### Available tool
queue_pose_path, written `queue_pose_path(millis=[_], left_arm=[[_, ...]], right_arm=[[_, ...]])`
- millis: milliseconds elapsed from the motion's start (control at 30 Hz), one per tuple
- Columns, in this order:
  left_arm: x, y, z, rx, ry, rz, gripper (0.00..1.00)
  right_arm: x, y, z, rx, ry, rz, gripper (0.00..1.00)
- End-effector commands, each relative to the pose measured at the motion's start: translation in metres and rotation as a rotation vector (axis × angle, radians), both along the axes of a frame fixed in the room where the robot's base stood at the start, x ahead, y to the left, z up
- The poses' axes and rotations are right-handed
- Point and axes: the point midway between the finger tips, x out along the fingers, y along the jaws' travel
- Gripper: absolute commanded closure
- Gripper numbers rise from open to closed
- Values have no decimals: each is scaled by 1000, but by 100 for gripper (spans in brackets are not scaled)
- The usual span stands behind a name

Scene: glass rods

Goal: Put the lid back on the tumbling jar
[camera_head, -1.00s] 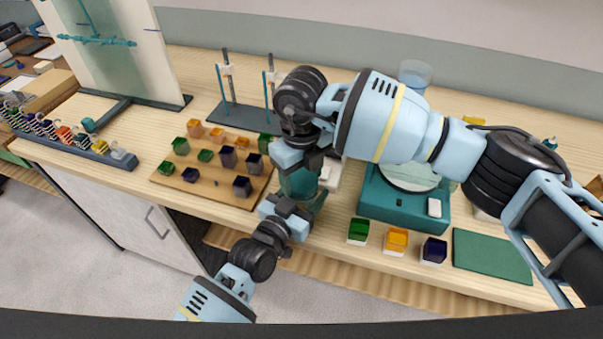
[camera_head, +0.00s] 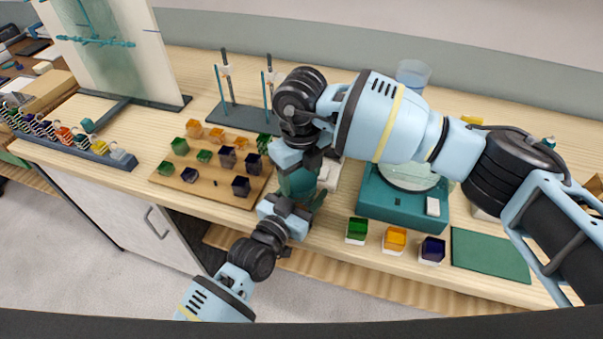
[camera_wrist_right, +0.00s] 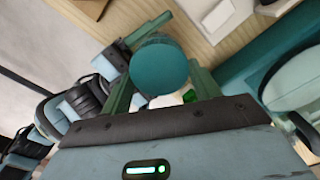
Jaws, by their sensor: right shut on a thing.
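The teal tumbling jar (camera_head: 297,186) is near the table's front edge, partly hidden between my two grippers. Its round teal lid (camera_wrist_right: 158,66) faces the camera in the right wrist view. My right gripper (camera_head: 298,172) comes down from above and is shut on the lid, with a green finger on either side of it. My left gripper (camera_head: 303,201) reaches up from the front and has a green finger beside the jar. Its other finger is hidden, so its grip is unclear. The seam between lid and jar is hidden, so I cannot tell whether they touch.
A teal machine (camera_head: 405,210) stands to the right, with green, orange and dark blocks (camera_head: 395,240) before it and a green mat (camera_head: 490,255) beyond. A wooden board (camera_head: 215,188) with several coloured cubes lies left. A rod stand (camera_head: 240,115) is behind.

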Motion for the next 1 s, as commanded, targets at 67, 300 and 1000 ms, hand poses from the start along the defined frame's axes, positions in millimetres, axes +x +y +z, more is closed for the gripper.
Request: queue_pose_path(millis=[67,300,1000], left_arm=[[3,1,8,-12,-21,6,78],[3,1,7,-10,-21,6,78],[3,3,8,-10,-21,8,78]], right_arm=[[-3,-7,-19,-27,18,-7,62],[-3,-8,-20,-26,19,-9,62],[-4,-9,-14,-37,32,-4,62]])
